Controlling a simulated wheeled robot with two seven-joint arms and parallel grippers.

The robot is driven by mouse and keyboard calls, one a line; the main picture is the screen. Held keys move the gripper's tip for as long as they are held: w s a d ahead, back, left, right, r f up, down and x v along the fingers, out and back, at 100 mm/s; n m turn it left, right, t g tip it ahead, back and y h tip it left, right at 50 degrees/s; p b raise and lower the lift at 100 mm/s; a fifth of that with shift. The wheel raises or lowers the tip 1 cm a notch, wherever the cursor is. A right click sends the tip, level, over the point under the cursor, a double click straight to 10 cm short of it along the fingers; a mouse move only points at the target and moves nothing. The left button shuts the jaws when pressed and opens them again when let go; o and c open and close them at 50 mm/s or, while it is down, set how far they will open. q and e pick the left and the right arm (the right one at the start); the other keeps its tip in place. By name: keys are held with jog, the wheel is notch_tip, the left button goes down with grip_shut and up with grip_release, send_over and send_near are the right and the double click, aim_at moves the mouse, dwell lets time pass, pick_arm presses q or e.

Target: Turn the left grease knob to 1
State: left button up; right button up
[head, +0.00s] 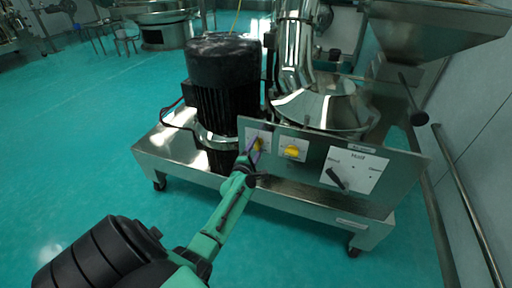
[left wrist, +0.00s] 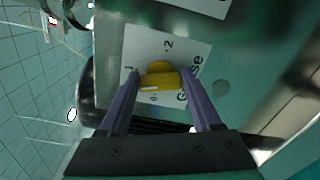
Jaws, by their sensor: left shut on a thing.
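The left grease knob (head: 260,144) is yellow and sits on a white plate at the left end of the machine's front panel. My left gripper (head: 250,156) reaches it from the lower left. In the left wrist view, the purple fingers of the gripper (left wrist: 161,76) are shut on the ends of the yellow knob (left wrist: 160,81). The white dial plate (left wrist: 195,48) reads "Grease", with a 2 above the knob and a 1 to its upper left. A mark below the knob is partly hidden. I cannot tell exactly which mark the knob points at. My right gripper is not in view.
A second yellow knob (head: 293,152) is just right on the same panel. A "Mold" plate (head: 362,165) with a black knob (head: 337,179) lies further right. A black motor (head: 222,75) stands behind the panel on a steel base (head: 172,158). The green floor in front is clear.

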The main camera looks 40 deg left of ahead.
pick_arm(q)
jog(key=m, duration=0.3)
jog(key=shift+f, duration=0.15)
jog(key=shift+m, duration=0.3)
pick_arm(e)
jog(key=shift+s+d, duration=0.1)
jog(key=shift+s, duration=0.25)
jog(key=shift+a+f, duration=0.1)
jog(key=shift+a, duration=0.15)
pick_arm(q)
jog(key=o, duration=1.4)
jog(key=shift+s, duration=0.1)
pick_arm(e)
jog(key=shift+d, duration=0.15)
